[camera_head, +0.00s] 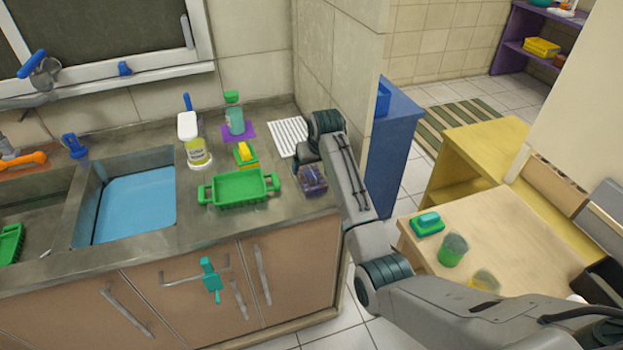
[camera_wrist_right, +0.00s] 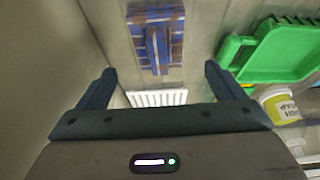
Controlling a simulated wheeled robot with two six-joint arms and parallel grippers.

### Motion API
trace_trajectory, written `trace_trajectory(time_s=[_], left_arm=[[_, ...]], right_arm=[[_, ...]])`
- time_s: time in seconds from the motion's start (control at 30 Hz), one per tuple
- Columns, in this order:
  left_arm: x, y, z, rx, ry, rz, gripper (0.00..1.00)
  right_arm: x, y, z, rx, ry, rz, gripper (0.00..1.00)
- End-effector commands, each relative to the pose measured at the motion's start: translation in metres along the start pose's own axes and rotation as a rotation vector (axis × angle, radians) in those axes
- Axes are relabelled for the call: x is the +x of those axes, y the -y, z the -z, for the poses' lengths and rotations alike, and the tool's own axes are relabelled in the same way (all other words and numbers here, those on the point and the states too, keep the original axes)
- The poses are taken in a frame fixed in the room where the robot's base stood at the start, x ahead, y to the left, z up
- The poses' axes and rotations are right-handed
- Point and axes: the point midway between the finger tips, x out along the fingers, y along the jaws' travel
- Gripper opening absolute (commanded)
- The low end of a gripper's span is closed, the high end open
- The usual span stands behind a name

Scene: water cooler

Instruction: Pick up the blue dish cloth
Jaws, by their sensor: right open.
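A small dark blue cloth-like item with a light pattern (camera_head: 312,181), which looks like the blue dish cloth, lies on the counter near its right end. It also shows in the right wrist view (camera_wrist_right: 154,40), beyond the fingertips, with a raised ridge in its middle. My right gripper (camera_head: 305,168) is above the counter, just behind and above the item. In the right wrist view its two fingers (camera_wrist_right: 160,67) are spread apart with nothing between them. The gripper seems apart from the cloth. My left gripper is not in view.
A green dish rack (camera_head: 240,188) stands left of the cloth; a white ribbed mat (camera_head: 287,137) lies behind it. A tiled wall (camera_head: 338,65) rises close to the arm.

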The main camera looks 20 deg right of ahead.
Motion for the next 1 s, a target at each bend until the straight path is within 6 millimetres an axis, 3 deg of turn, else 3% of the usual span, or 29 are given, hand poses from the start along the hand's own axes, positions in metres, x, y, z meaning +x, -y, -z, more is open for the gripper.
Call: trace_trajectory(time_s=[0.27,0.6,0.9,1.0], left_arm=[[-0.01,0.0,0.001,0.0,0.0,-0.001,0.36],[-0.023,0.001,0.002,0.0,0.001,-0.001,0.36],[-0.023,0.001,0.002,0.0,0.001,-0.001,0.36],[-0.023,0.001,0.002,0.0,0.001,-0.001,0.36]], right_arm=[[0.02,-0.001,0.001,0.0,0.001,0.0,0.89],[0.06,-0.002,0.002,0.0,0.0,0.0,0.89],[0.064,-0.002,0.001,0.0,-0.002,0.0,0.89],[0.064,-0.002,0.001,0.0,-0.002,0.0,0.69]])
